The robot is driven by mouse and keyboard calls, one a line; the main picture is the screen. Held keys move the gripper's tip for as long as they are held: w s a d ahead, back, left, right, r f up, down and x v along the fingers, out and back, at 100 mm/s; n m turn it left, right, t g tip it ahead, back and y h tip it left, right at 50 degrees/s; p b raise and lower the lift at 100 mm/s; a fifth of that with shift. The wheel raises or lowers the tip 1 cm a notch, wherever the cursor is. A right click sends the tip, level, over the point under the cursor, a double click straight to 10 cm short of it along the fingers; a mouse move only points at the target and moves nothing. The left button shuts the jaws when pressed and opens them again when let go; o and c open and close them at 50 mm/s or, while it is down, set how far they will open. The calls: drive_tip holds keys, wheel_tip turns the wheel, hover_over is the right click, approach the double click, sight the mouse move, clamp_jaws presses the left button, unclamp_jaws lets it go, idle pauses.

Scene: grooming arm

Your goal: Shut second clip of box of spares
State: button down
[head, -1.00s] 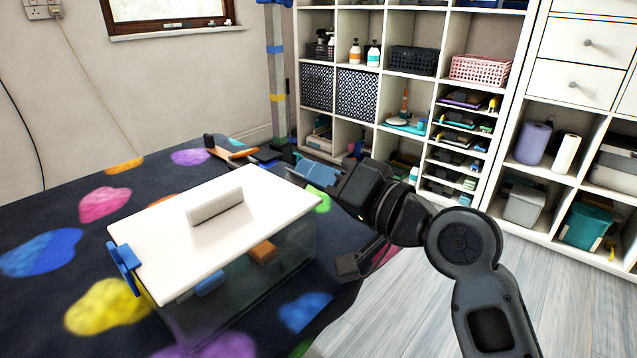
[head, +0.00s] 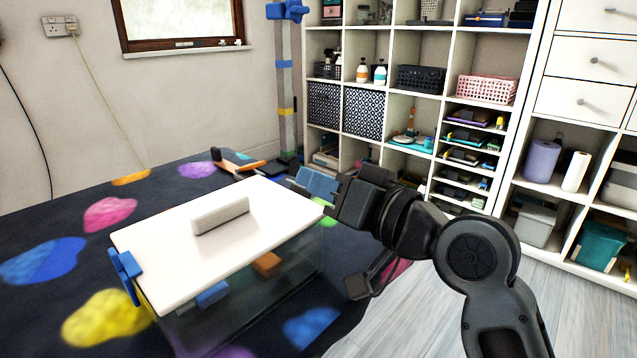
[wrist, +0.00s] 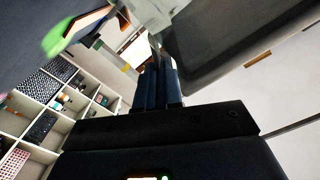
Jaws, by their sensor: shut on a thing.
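The box of spares (head: 176,262) has a white lid (head: 165,240) with a raised handle and clear walls; an orange and a blue piece show inside. A blue clip (head: 124,274) sits at its left end, against the lid's edge. My gripper (head: 306,181) is at the right end, beside the lid's far right edge. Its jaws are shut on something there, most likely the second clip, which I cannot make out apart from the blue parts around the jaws. In the wrist view the dark blue fingers (wrist: 158,82) are close together against the box's pale edge.
The box stands on a dark cloth (head: 60,220) with coloured patches. An orange-handled tool (head: 240,163) lies behind it. A post (head: 284,90) and a white shelf unit (head: 385,85) stand beyond. Wooden floor is open at the right.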

drive_tip(key=c, duration=1.3)
unclamp_jaws()
drive_tip(key=p+v, duration=0.1)
drive_tip(key=v, duration=0.6)
drive_tip(key=shift+s+d, duration=0.25)
drive_tip(key=shift+d, duration=0.05)
